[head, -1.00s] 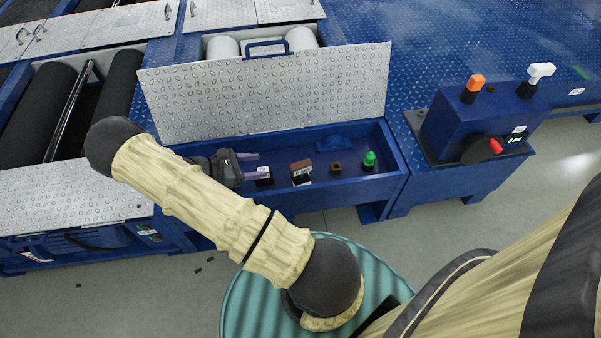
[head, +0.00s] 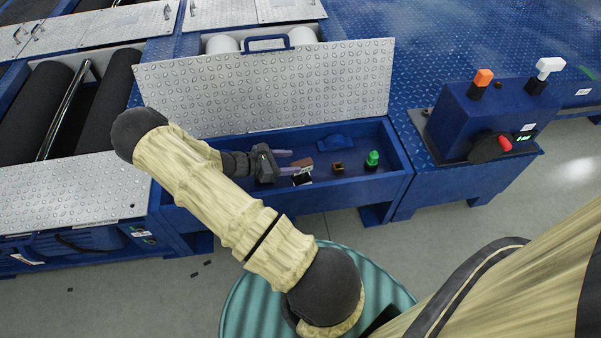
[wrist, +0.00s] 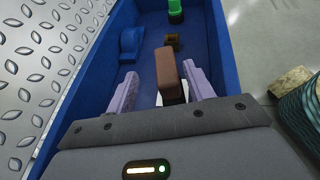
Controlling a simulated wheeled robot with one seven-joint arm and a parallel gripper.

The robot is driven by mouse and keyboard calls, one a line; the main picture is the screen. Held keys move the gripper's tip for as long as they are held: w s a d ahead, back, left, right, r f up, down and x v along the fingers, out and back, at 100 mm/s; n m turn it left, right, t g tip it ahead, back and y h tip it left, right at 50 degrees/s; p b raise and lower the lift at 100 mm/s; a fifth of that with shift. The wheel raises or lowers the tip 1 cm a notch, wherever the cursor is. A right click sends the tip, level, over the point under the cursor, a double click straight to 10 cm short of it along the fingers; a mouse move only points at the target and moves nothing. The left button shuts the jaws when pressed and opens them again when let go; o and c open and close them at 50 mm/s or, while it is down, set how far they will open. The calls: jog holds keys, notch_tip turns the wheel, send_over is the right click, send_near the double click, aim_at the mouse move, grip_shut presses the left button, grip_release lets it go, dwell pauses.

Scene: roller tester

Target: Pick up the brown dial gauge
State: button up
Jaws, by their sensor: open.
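The brown dial gauge (head: 303,167) appears as a brown block with a pale lower part, standing in the open blue tray. In the wrist view the brown block (wrist: 167,72) stands between the two lilac fingers, nearer the right one. My gripper (head: 289,163) is open, low inside the tray, its fingers pointing right towards the gauge. The wrist view shows the gripper (wrist: 160,77) with a gap on the left of the block; contact on the right is unclear. The block's lower part is partly hidden.
Right of the gauge in the blue tray (head: 385,182) are a small brown piece (head: 337,168), a green-topped item (head: 372,159) and a blue piece (head: 334,142). The raised metal lid (head: 265,88) stands behind. A blue control box (head: 485,115) is at right.

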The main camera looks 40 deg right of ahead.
aim_at(299, 163)
jog(key=b+x, duration=0.2)
jog(key=x, duration=0.1)
jog(key=b+x, duration=0.1)
jog(key=x, duration=0.1)
jog(key=shift+s+a+f+b, duration=0.1)
jog(key=shift+s+f+b, duration=0.15)
jog(key=shift+s+b, duration=0.05)
jog(key=shift+r, duration=0.1)
grip_shut()
